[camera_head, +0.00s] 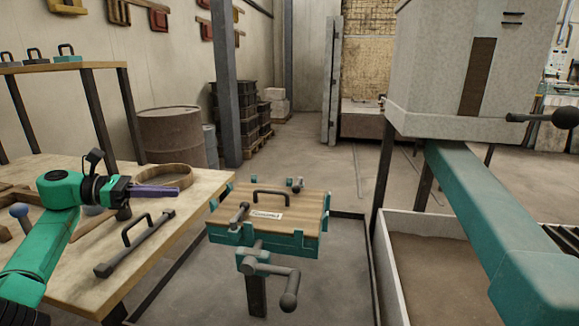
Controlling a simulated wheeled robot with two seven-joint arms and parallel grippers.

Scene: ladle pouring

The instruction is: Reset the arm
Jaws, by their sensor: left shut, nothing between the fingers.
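My left arm is green and black and comes in from the left over the wooden table (190,215). My left gripper (176,191) is shut and empty, its dark purple fingers pointing right above the table. In the picture it overlaps the lower edge of a round wooden-rimmed ring (187,176). I cannot tell how high it is above the table. My right gripper is not in view.
A dark tool with a looped handle (133,248) lies on the table's front part. A wooden-topped box in a teal frame (290,205) with a crank stands right of the table. A grey machine with a teal chute (490,205) and a sand-filled bin (385,265) are at right.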

